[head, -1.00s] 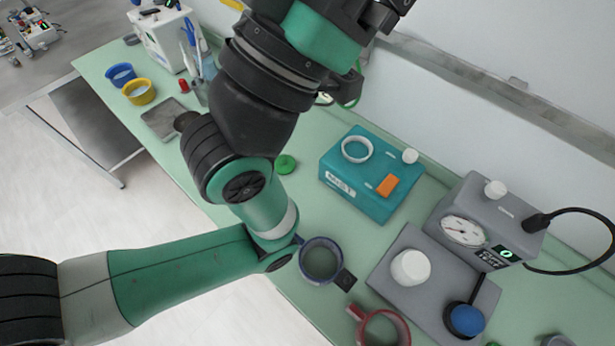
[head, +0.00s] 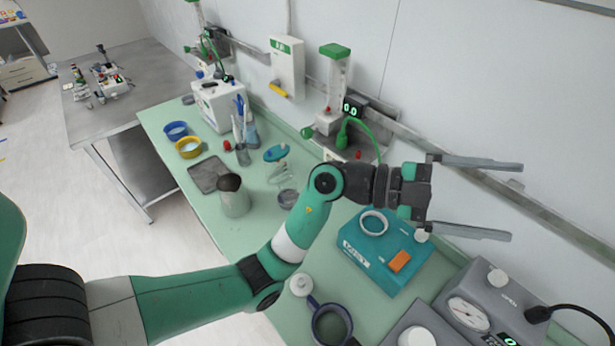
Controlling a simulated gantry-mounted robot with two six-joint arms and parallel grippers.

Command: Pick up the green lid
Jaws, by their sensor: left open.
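My left gripper (head: 513,200) is open and empty, its two long grey fingers spread and pointing right. It hangs in front of the white wall, above and to the right of the teal box (head: 362,262). The small round green lid seen earlier on the table left of the teal box does not show now; my left forearm covers that area. A teal, oval-topped piece (head: 275,153) stands farther back on the table; I cannot tell whether it is a lid. My right gripper is not in view.
The pale green table (head: 185,160) runs along the wall. A blue-rimmed ring (head: 330,322) and a white knob-like piece (head: 300,285) lie near its front edge. A grey gauge unit (head: 480,305) stands at right.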

